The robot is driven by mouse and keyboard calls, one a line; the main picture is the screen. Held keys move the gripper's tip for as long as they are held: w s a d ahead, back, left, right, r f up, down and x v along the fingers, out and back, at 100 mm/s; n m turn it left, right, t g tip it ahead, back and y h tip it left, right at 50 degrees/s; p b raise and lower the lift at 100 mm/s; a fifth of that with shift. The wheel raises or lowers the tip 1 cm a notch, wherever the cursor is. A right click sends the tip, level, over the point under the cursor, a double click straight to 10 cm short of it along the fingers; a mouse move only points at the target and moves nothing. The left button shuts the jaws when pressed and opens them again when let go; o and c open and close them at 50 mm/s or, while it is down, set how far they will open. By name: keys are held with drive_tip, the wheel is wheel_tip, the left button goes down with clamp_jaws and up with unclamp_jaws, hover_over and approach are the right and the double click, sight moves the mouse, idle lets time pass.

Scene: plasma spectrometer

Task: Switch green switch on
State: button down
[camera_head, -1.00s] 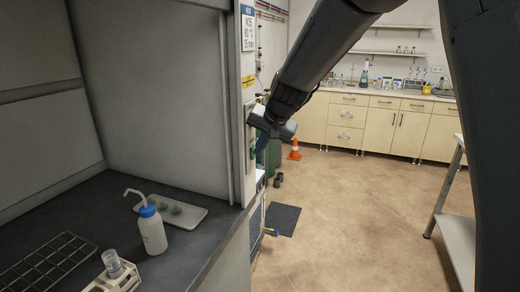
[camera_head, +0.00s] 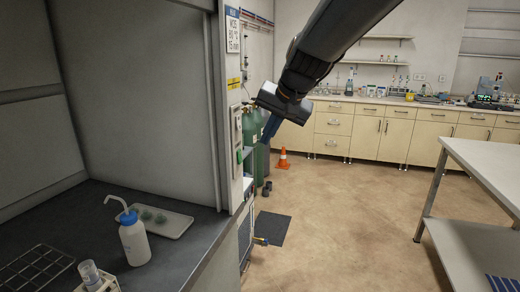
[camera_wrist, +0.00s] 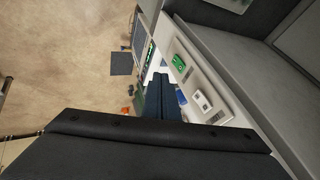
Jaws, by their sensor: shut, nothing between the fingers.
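The green switch (camera_head: 239,157) sits low on a narrow pale panel (camera_head: 237,130) on the front post of the fume hood. In the wrist view the green switch (camera_wrist: 179,63) shows on the same panel, near a white fitting (camera_wrist: 202,99). I cannot tell the switch's position. My gripper (camera_head: 266,139) has its blue fingers together and empty. It hangs to the right of the panel in the head view, apart from it. In the wrist view my fingers (camera_wrist: 161,80) are to the left of the panel and below the green switch in the picture.
The hood worktop holds a wash bottle (camera_head: 134,240), a white tray (camera_head: 160,221), a wire rack (camera_head: 35,270) and a tube holder (camera_head: 98,280). Green gas cylinders (camera_head: 251,130) and an orange cone (camera_head: 283,158) stand behind. A table (camera_head: 490,165) is at right.

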sight(240, 157)
drive_tip(key=shift+v, duration=1.25)
drive_tip(key=shift+d+f+p, duration=0.25)
drive_tip(key=shift+f+p, duration=0.2)
drive_tip(key=shift+f, duration=0.15)
drive_tip(key=w+a+f+p, duration=0.4)
drive_tip(key=w+a+f, duration=0.2)
drive_tip(key=f, duration=0.2)
drive_tip(key=shift+a+f, duration=0.35)
drive_tip(key=shift+a, duration=0.05)
